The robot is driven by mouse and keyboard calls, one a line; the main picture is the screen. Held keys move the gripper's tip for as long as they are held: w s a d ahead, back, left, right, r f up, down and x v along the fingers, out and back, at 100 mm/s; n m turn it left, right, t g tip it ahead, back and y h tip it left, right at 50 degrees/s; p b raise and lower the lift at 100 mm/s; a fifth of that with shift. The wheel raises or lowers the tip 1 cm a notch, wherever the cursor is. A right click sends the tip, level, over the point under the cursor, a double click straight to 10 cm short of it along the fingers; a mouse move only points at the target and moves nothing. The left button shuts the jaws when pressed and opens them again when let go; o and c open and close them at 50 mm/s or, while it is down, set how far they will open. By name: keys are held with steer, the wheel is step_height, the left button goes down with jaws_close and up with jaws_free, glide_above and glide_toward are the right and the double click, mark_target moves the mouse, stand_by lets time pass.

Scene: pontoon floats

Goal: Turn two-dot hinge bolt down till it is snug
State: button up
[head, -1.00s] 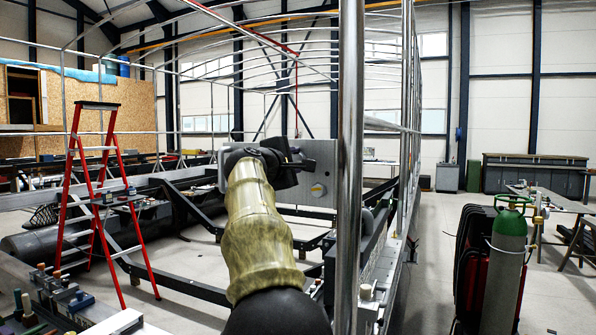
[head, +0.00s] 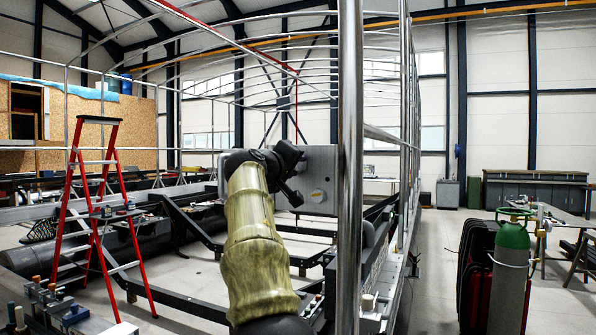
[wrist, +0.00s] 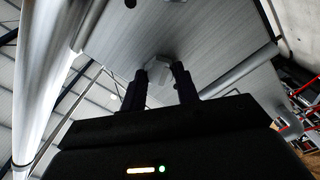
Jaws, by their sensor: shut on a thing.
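A grey metal plate (head: 322,160) stands upright behind and right of my arm in the head view. It also fills the middle of the wrist view (wrist: 205,45). My gripper (head: 295,200) is in front of the plate's left part. In the wrist view, my gripper (wrist: 161,82) has its two dark fingers on either side of a pale bolt head (wrist: 158,76) at the plate, shut on it. Dot marks on this bolt cannot be made out. A round fitting (head: 318,197) shows low on the plate, right of my gripper; its marks are too small to read.
A bright upright post (head: 350,120) stands close to the right of my arm. A red ladder (head: 100,205) stands at left. Clear floor (head: 440,250) lies between the frame and the cylinder.

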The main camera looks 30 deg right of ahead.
steer(key=m+b, duration=0.1)
steer(key=m, duration=0.6)
steer(key=shift+f, duration=0.15)
steer(key=o, duration=0.8)
steer(key=n+p, duration=0.3)
steer(key=n, duration=0.8)
steer(key=shift+n, duration=0.4)
